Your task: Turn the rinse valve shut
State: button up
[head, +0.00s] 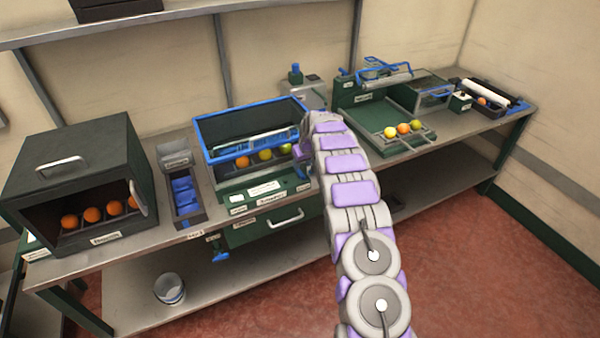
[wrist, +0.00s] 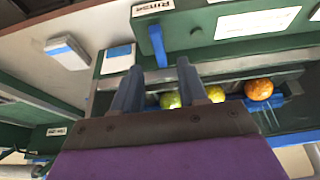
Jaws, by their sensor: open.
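The rinse valve shows in the wrist view as a blue lever handle (wrist: 158,45) beside a label reading "Rinse" on a green panel. My gripper (wrist: 159,78) is open, its two fingers apart. The lever lies just beyond the fingertips, in line with the gap between them; I cannot tell if they touch. In the head view my gripper (head: 301,155) is at the right end of the blue-rimmed rinse box (head: 208,150). The fingertips are hard to make out there, and my arm hides part of that area.
Yellow and orange fruit (wrist: 259,89) lie close to my fingers. A dark box (head: 90,150) with oranges stands at the left. A green tray station (head: 370,115) stands right of my arm. A grey bucket (head: 169,289) is on the lower shelf.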

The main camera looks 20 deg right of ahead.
aim_at(300, 171)
jog(key=shift+b+x, duration=0.45)
jog(key=shift+x, duration=2.75)
jog(key=shift+d, duration=0.1)
jog(key=shift+c, duration=0.2)
grip_shut()
